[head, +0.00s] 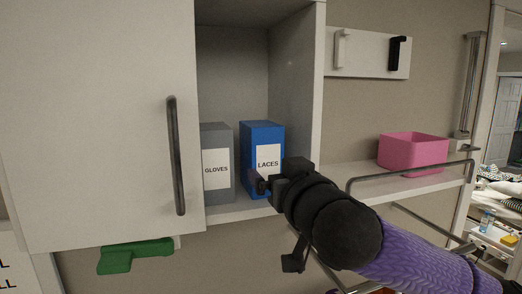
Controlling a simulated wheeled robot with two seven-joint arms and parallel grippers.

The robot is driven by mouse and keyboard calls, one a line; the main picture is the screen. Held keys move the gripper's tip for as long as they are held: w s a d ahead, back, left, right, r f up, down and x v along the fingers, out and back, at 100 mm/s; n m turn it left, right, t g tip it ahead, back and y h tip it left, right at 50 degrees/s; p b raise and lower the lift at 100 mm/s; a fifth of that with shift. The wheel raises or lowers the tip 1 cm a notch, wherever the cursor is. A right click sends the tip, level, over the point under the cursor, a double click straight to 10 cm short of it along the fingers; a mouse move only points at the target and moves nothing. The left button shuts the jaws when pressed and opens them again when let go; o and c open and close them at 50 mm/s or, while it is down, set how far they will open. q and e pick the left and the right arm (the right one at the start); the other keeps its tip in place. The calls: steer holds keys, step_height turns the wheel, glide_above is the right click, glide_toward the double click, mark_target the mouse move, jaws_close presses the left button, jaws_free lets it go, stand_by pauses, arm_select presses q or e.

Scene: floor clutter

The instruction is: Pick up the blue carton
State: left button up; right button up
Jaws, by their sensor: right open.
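The blue carton (260,133) stands upright on the cabinet's bottom shelf, with a white label reading LACES. My right gripper (262,186) is in front of its lower right part, with the black wrist and purple arm coming in from the lower right. The jaws are open, and the gripper hides the carton's lower right corner. I cannot tell whether a finger touches the carton. My left gripper is not in view.
A grey carton (217,137) labelled GLOVES stands just left of the blue one. The cabinet door (95,120) covers the left side, and the cabinet's side wall (300,90) is close on the right. A pink bin (413,152) sits on a railed shelf to the right.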

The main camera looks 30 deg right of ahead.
mark_target(268, 163)
steer(key=p+x, duration=0.2)
steer(key=x, duration=0.1)
steer(key=p+x, duration=0.1)
steer(key=x, duration=0.3)
steer(key=shift+w+d+r+p, duration=0.1)
steer(key=shift+w+r+p, duration=0.1)
steer(key=shift+p, duration=0.15)
steer(key=shift+w+f, duration=0.15)
steer(key=shift+w, duration=0.05)
steer(key=shift+s, duration=0.1)
steer(key=c, duration=1.1)
